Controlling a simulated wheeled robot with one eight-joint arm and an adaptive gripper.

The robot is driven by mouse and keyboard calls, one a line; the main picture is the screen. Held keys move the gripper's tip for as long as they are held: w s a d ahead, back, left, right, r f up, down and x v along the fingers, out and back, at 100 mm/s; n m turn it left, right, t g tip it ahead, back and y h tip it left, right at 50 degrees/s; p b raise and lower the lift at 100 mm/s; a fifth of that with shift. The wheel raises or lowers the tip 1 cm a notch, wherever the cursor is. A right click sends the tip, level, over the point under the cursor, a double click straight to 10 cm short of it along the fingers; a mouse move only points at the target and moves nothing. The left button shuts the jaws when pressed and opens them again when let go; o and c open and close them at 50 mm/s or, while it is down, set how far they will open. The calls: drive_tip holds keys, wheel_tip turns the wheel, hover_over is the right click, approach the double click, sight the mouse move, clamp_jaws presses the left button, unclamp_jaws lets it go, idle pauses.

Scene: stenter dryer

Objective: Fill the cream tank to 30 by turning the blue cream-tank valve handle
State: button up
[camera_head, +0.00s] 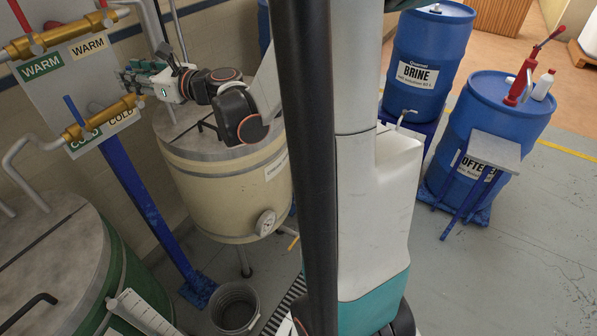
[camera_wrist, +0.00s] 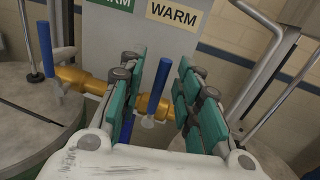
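My gripper (camera_head: 128,82) is above the tank, at the valve board. In the wrist view its teal fingers (camera_wrist: 155,95) are open. The blue cream-tank valve handle (camera_wrist: 157,86) stands upright between them on a brass pipe, with gaps visible on both sides. In the head view my gripper hides this handle. Another blue handle (camera_wrist: 46,48) is to the left; it also shows in the head view (camera_head: 74,111).
The grey valve board (camera_head: 65,75) carries WARM and COLD labels and brass pipes with red handles above (camera_head: 20,14). A green tank (camera_head: 125,270) is at the lower left. A blue post (camera_head: 145,200) and a grey bucket (camera_head: 236,308) stand near. Blue drums (camera_head: 430,50) are at the right.

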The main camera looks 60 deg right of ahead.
drive_tip(key=p+v, duration=0.1)
drive_tip(key=v, duration=1.1)
drive_tip(key=shift+w+r, duration=0.1)
